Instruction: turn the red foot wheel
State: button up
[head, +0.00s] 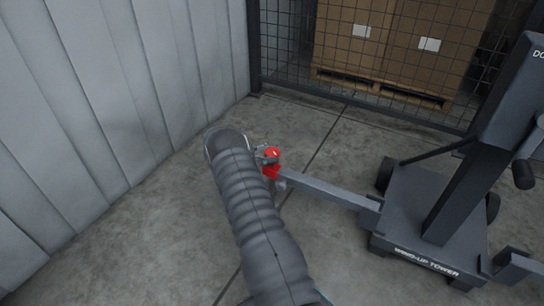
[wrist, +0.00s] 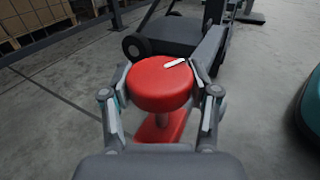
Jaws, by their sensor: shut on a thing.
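The red foot wheel (wrist: 158,88) is a round red knob with a white mark on its top, at the middle of the wrist view. It sits above a red bracket (wrist: 162,128) at the end of a grey outrigger leg. My gripper (wrist: 160,95) has one finger on each side of the wheel and is shut on it. In the head view the red wheel (head: 272,152) shows just right of my arm, at the tip of the leg (head: 325,188). My arm hides most of the gripper there.
The dark wind-up tower (head: 430,215) stands to the right on its wheeled base. A pale panelled wall (head: 90,120) is at the left. Behind a mesh fence (head: 350,95), cardboard boxes (head: 400,40) stand on a pallet. Concrete floor is clear around the leg.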

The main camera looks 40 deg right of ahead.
jog(key=shift+m+g+y, duration=0.5)
jog(key=shift+g, duration=0.1)
jog(key=shift+s+y, duration=0.1)
jog(key=shift+y, duration=0.2)
jog(key=o, duration=1.2)
jog(key=shift+d, duration=0.1)
jog(key=shift+r, duration=0.25)
notch_tip(320, 180, up, 9)
jog(key=shift+r, duration=0.2)
